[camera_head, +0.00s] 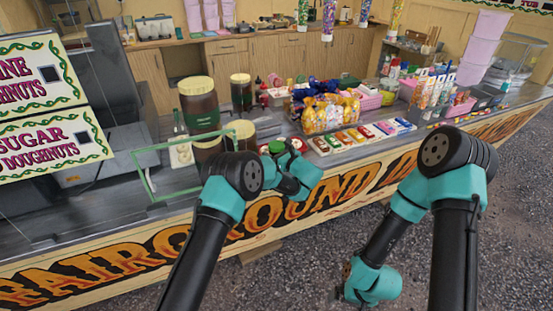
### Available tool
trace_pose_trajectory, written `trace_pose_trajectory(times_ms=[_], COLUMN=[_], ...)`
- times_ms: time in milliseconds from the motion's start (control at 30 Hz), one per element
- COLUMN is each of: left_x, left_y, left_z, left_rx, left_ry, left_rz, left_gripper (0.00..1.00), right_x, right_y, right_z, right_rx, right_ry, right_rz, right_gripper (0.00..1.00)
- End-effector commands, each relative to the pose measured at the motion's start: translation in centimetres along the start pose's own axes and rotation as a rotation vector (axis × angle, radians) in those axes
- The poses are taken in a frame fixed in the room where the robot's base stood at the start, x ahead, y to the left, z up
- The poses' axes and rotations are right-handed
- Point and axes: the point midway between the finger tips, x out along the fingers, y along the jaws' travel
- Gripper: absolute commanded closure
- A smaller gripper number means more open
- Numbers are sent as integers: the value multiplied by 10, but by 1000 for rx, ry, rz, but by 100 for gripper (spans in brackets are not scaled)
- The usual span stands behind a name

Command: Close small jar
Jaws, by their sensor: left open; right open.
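A small jar with a cream lid (240,129) stands on the counter behind my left arm, and its lower part is hidden. A round green lid (276,147) shows just beyond my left wrist. I cannot tell whether it lies loose or sits on something. My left gripper (292,152) is open at the counter's front edge, close to the green lid, and its fingers are mostly hidden by the wrist. My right gripper (347,271) is open, low in front of the stall over the gravel, mostly hidden, and far from the jars.
A large brown jar (198,103) and a darker jar (241,92) stand behind the small one. A green-framed clear panel (150,180) stands at the left front. Yellow sweet bags (330,112) and a row of bars (362,134) fill the counter to the right.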

Motion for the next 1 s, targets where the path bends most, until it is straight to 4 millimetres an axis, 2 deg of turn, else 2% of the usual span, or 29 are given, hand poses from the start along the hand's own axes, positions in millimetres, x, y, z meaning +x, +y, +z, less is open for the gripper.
trace_pose_trajectory(times_ms=[400,1000], left_x=[-1,-1], left_y=[0,0], left_z=[0,0], left_rx=[0,0], left_ry=[0,0], left_rz=[-1,-1], left_gripper=[7,63], right_x=[0,0], right_y=[0,0], right_z=[0,0], right_rx=[0,0], right_ry=[0,0], right_rz=[0,0], right_gripper=[0,0])
